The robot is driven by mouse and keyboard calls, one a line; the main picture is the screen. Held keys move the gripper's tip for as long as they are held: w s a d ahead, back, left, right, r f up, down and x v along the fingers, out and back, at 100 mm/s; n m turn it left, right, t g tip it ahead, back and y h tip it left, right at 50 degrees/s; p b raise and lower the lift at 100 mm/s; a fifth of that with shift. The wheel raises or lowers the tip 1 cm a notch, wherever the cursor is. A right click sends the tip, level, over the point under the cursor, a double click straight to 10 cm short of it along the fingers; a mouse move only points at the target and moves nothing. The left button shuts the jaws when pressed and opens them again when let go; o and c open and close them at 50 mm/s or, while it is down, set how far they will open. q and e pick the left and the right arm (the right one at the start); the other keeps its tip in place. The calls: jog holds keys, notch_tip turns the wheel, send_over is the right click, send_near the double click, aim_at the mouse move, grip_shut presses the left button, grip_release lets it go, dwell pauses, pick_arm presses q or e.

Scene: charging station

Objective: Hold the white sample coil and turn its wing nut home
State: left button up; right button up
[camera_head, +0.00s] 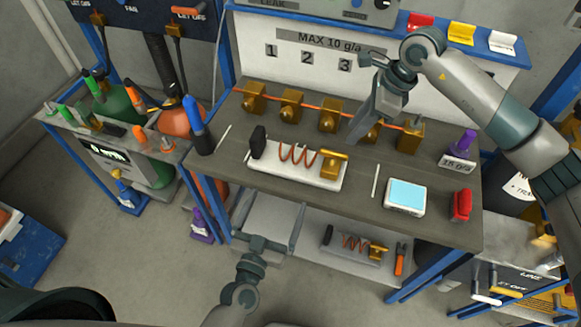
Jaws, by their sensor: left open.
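The white sample coil (297,166) lies on the grey workbench: a copper-coloured spiral on a white base. A black upright part (258,142) stands at its left end and a brass block (333,163) at its right end. The wing nut is too small to make out clearly. My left gripper (268,220) is open and empty in front of the bench edge, below and apart from the coil. My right gripper (357,130) hangs over the back right of the bench, above and right of the coil, not touching it. Its fingers appear edge-on, so I cannot tell their opening.
A row of brass valves (291,104) on an orange pipe lines the bench's back. A cyan-screened device (405,197), a red object (461,205) and a purple-topped bottle (460,150) stand right. A blue-topped cylinder (198,125) stands left. A grey coil (352,245) sits on the lower shelf.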

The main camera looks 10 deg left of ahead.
pick_arm(q)
jog(key=w, duration=0.5)
jog(key=w+d, duration=0.1)
jog(key=w, duration=0.4)
jog(key=w+d, duration=0.1)
jog(key=w, duration=0.4)
jog(key=shift+w+d, duration=0.2)
jog(key=c, duration=1.1)
pick_arm(e)
jog(key=shift+o, duration=0.2)
pick_arm(q)
jog(key=shift+o, duration=0.3)
pick_arm(e)
notch_tip(320, 180, up, 3)
jog(key=h, duration=0.4)
send_over(334, 152)
jog(key=shift+r+m, duration=0.1)
jog(key=shift+m, duration=0.3)
notch_tip(334, 152, down, 12)
jog(key=shift+f, duration=0.1)
grip_shut()
